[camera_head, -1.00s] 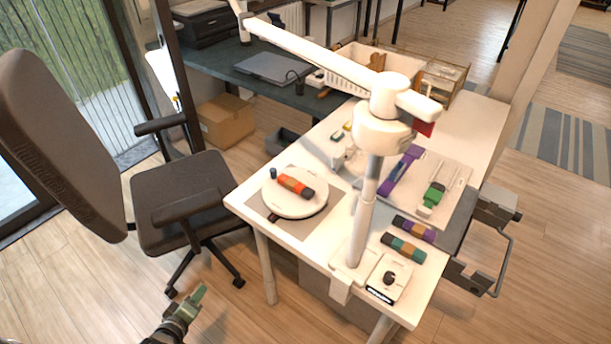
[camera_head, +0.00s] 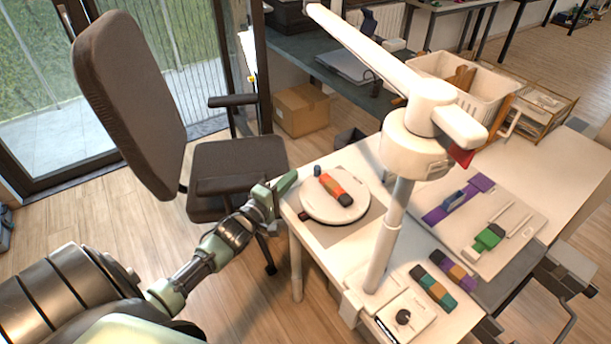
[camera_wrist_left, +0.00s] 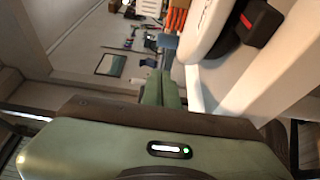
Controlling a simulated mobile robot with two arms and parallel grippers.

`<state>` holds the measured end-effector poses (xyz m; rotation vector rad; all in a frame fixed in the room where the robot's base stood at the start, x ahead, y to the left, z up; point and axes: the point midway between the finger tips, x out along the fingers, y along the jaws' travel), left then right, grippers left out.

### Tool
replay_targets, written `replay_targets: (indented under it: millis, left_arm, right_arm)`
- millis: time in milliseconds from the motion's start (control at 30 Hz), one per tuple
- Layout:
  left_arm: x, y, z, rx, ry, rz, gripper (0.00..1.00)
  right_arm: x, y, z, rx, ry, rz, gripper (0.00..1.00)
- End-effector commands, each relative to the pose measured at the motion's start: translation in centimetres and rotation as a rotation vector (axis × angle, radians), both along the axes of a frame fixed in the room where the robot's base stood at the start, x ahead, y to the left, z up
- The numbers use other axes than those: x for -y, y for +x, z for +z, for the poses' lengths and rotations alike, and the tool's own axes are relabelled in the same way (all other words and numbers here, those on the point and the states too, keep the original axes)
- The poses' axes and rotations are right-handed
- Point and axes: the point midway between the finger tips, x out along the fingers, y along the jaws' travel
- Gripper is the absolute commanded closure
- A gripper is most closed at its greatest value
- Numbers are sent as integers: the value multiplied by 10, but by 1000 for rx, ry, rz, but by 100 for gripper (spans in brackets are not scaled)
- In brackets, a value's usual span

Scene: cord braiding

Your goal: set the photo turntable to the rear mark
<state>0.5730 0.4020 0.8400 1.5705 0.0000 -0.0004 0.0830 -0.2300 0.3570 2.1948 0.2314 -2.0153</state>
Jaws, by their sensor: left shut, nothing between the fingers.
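The photo turntable (camera_head: 322,210) is a white round disc on a grey mat at the table's near-left corner. My left gripper (camera_head: 287,183) is shut and empty, beside the disc's left side at the table edge. In the left wrist view, the shut green fingers (camera_wrist_left: 160,88) point towards the blue knob (camera_wrist_left: 167,41), beside the white disc (camera_wrist_left: 205,25). My right gripper is out of view.
A white lamp-like stand (camera_head: 390,240) rises right of the turntable, its arm reaching over the table. A control box with a black knob (camera_head: 403,317) and banded blocks (camera_head: 433,286) lie at the front right. An office chair (camera_head: 235,165) stands left of the table.

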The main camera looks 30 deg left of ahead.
Motion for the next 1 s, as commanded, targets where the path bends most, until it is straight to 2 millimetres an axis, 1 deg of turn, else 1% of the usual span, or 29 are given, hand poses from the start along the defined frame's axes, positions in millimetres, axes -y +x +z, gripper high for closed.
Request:
replay_targets:
  millis: [33,100,300,1000]
  left_arm:
    - [4,9,1,1,-2,0,100]
    - [13,16,2,1,-3,0,100]
    - [26,28,0,0,0,0,100]
    - [29,31,-1,-1,2,-25,100]
  right_arm:
    - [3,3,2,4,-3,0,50]
    - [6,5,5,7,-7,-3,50]
    - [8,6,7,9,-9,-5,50]
    - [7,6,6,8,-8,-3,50]
